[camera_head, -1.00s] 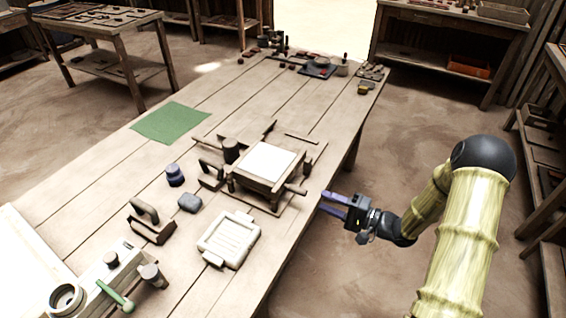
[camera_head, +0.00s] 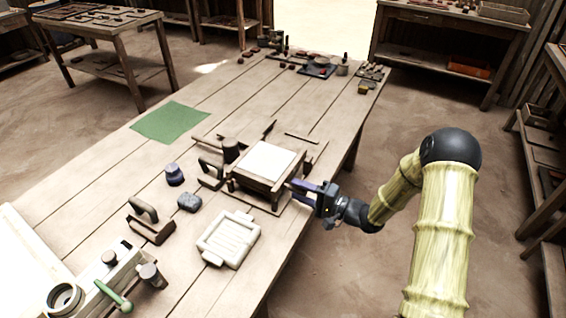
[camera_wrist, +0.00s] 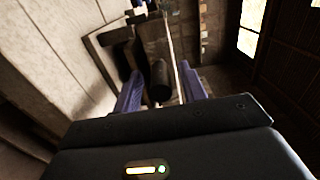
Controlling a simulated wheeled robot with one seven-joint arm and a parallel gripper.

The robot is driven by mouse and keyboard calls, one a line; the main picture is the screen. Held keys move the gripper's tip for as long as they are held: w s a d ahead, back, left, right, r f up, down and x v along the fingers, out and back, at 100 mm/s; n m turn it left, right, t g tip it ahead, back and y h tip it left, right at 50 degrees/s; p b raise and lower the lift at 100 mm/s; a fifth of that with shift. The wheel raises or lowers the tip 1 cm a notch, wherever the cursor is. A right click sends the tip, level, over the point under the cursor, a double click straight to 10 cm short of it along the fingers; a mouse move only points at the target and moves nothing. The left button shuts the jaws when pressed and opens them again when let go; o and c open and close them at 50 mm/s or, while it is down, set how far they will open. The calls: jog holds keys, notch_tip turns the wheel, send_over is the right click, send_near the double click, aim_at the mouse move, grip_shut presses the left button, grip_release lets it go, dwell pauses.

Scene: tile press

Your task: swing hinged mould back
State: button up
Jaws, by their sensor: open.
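The hinged mould (camera_head: 244,178) is a wooden frame with a pale flat top, lying closed on the workbench. Its short handle sticks out on the right side and is mostly hidden by my gripper in the head view. My gripper (camera_head: 302,189) is open at this handle, at the bench's right edge. In the wrist view, a dark round handle (camera_wrist: 160,80) shows between the two blue-violet fingers of my gripper (camera_wrist: 160,88). I cannot tell whether either finger touches it.
A green mat (camera_head: 170,122) lies further back. Open floor is at right.

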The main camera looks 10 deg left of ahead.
jog(key=c, duration=0.7)
jog(key=shift+o, duration=0.3)
jog(key=shift+w+d+r+p, duration=0.1)
jog(key=shift+w+r+p, duration=0.25)
jog(key=shift+r, duration=0.5)
jog(key=shift+w+d+r+p, duration=0.1)
jog(key=shift+w+r+p, duration=0.1)
jog(key=shift+r+p, duration=0.5)
jog(key=shift+w+d+r+p, duration=0.1)
jog(key=shift+w+r+p, duration=0.15)
jog(key=shift+r, duration=0.8)
jog(key=shift+f, duration=0.1)
jog(key=shift+w, duration=0.1)
jog(key=w+r, duration=0.1)
jog(key=r, duration=0.1)
jog(key=w+d+r+p, duration=0.1)
jog(key=r, duration=0.1)
jog(key=shift+w, duration=0.4)
